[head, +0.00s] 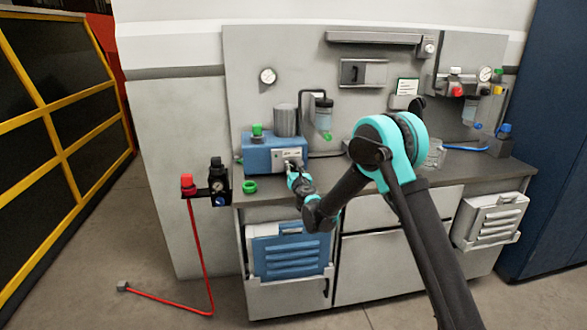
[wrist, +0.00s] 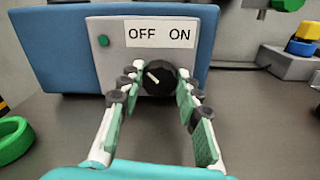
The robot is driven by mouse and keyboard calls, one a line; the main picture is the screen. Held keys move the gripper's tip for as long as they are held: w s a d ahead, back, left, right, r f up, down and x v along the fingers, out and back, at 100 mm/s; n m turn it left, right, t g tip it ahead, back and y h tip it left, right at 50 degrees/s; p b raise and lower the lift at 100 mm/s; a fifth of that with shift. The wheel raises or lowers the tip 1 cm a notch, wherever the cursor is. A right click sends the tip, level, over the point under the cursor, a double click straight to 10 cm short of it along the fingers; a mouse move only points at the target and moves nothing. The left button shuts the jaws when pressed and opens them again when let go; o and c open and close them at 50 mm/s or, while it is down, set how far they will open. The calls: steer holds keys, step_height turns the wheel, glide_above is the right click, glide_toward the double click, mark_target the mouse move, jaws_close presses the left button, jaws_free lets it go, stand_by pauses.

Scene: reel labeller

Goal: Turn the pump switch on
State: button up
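The pump is a blue box (head: 262,153) on the bench, and its grey front panel also shows in the wrist view (wrist: 115,58). A label (wrist: 160,33) on the panel reads OFF on the left and ON on the right. Below it is the round black switch knob (wrist: 166,84), whose white pointer mark slants up and left, towards OFF. My gripper (wrist: 158,80) is open, with one finger on each side of the knob. I cannot tell whether either finger touches it. In the head view my gripper (head: 291,172) is in front of the pump panel, and the knob is hidden there.
A green ring (head: 249,186) lies on the bench left of my gripper. A small green button (wrist: 103,40) is on the panel. A grey block with blue and yellow parts (wrist: 300,55) stands to the right. A red knob on a bracket (head: 188,184) is beyond the bench's left edge.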

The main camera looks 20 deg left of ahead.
steer(key=shift+c, duration=1.4)
steer(key=m, duration=0.3)
steer(key=shift+m, duration=0.4)
steer(key=m, duration=0.4)
steer(key=shift+d+f+m, duration=0.1)
steer(key=shift+m, duration=0.2)
steer(key=m, duration=0.4)
steer(key=shift+f+m, duration=0.1)
steer(key=shift+m, duration=2.7)
steer(key=o, duration=1.1)
